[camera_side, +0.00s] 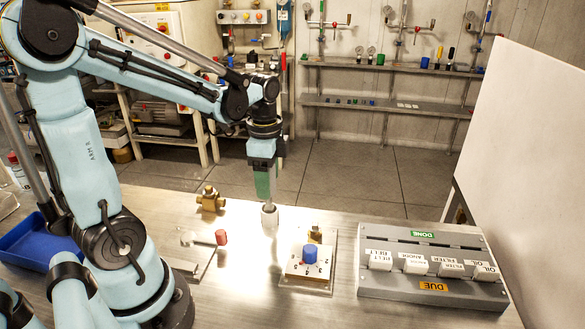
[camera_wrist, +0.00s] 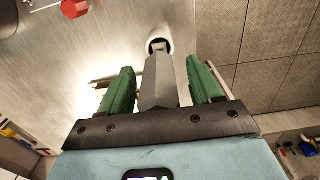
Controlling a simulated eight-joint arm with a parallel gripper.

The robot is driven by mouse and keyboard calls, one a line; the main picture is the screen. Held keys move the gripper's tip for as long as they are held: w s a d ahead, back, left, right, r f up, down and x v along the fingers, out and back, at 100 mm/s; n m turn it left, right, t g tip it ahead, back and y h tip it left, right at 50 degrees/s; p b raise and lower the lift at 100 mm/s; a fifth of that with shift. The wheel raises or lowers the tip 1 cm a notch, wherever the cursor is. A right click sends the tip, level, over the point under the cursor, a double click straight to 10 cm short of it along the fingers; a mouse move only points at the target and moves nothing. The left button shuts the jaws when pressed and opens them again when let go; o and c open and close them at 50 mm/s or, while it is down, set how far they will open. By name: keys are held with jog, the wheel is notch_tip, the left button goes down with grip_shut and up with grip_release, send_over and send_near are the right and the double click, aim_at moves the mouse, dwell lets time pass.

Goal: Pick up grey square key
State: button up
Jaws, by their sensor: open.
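The grey square key (camera_wrist: 161,80) stands between my two green fingers in the wrist view, with its far end at a pale round holder (camera_wrist: 159,38). My gripper (camera_wrist: 160,66) is open, with a visible gap between each finger and the key. In the side view my gripper (camera_side: 267,195) points straight down just above the pale holder (camera_side: 270,216) on the bench. A grey strip of the key (camera_side: 273,182) shows beside the green finger there; the rest is hidden by the gripper.
A panel with a blue knob (camera_side: 309,254) stands right of the holder, and a red-handled valve (camera_side: 221,237) is to its left. A brass fitting (camera_side: 210,199) is behind left. A grey DONE/DUE tag board (camera_side: 400,291) and white panel (camera_side: 530,130) are at right.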

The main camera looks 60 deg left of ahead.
jog(key=shift+c, duration=0.3)
jog(key=c, duration=1)
jog(key=shift+r, duration=0.15)
jog(key=shift+r, duration=0.45)
jog(key=shift+c, duration=0.2)
notch_tip(320, 180, up, 3)
jog(key=shift+f, duration=0.15)
jog(key=s+d+r, duration=0.2)
jog(key=d+r, duration=0.5)
jog(key=d, duration=0.4)
jog(key=shift+s+d, duration=0.2)
jog(key=shift+s, duration=0.1)
jog(key=o, duration=0.4)
grip_shut()
